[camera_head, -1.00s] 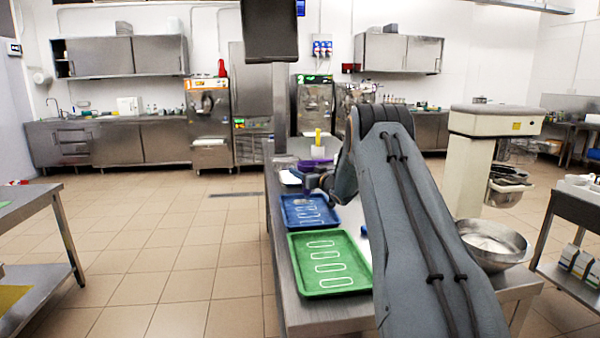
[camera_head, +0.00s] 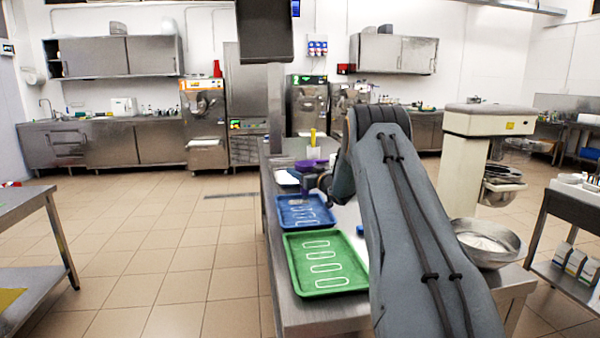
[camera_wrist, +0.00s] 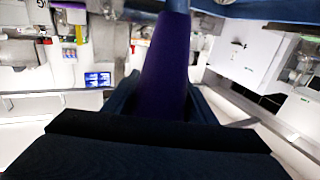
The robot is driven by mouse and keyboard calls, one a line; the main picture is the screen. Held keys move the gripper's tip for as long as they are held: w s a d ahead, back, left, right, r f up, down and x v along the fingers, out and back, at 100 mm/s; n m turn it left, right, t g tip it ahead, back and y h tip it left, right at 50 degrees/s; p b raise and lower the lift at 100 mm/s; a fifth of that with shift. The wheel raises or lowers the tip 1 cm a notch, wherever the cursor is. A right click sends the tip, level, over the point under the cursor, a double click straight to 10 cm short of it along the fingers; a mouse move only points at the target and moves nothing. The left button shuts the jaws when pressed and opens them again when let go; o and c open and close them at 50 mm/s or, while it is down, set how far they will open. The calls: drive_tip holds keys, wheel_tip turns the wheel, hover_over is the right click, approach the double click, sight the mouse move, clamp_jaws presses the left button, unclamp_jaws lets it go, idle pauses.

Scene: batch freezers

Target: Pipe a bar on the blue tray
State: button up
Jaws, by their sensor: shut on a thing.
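The blue tray (camera_head: 284,222) lies on the steel table, with several pale elongated outlines on its floor. The green tray (camera_head: 298,276) lies in front of it, with several white elongated outlines. My gripper (camera_head: 322,184) is over the far right part of the blue tray, and its fingertips are small and partly hidden by my arm. In the wrist view my gripper (camera_wrist: 165,100) is shut on a purple piping bag (camera_wrist: 167,65). The bag's tip is out of sight there, so I cannot tell whether it touches the tray.
A purple container (camera_head: 311,164) and a yellow upright thing (camera_head: 313,137) stand at the table's far end. A steel bowl (camera_head: 480,240) of white stuff stands right of my arm. Another steel table (camera_head: 30,205) is at left, with open tiled floor between.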

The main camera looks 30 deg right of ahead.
drive_tip(key=shift+r, duration=0.1)
drive_tip(key=shift+r+p, duration=0.9)
drive_tip(key=shift+r, duration=1.25)
